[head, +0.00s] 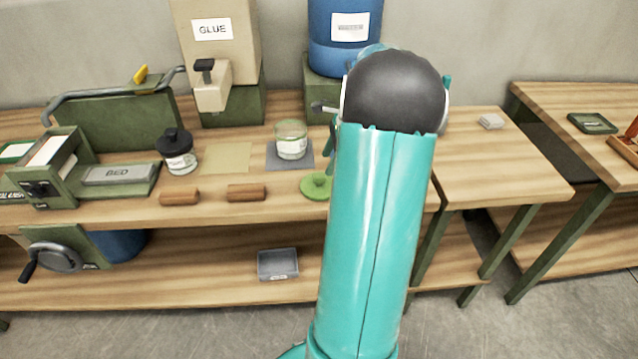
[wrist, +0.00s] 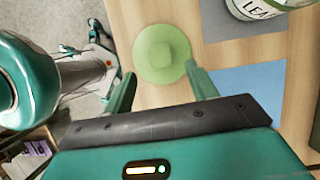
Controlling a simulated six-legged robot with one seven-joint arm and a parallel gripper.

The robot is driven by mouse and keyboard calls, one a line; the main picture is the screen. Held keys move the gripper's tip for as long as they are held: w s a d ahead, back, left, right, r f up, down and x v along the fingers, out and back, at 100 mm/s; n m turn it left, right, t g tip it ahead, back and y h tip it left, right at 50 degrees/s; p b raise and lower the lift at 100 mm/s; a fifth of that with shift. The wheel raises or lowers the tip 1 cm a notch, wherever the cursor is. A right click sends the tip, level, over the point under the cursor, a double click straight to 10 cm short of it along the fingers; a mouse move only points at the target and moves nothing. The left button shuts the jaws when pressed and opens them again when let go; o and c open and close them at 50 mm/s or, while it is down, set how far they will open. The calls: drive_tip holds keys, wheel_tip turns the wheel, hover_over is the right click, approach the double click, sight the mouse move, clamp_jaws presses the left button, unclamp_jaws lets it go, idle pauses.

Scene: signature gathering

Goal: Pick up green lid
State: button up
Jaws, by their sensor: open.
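The green lid (head: 314,187) lies flat on the wooden workbench, near its front edge, just left of my teal arm in the head view. It is a round disc with a raised knob. In the wrist view the lid (wrist: 162,54) lies just beyond my gripper (wrist: 160,70). My gripper is open, with one green finger on each side of the view toward the lid and nothing held between them. The right fingertip looks close to the lid's rim; I cannot tell whether it touches. In the head view my arm hides most of the gripper.
A glass jar (head: 291,140) with a label stands on a grey mat (head: 272,160) behind the lid. Two brown blocks (head: 246,192) lie to the left. A black-topped jar (head: 179,153) and a GLUE dispenser (head: 214,45) stand farther left. A blue mat (wrist: 250,88) lies right of the gripper.

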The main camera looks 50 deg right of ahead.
sight(321, 175)
drive_tip(key=x, duration=0.6)
drive_tip(key=shift+f, duration=0.2)
drive_tip(key=c, duration=1.1)
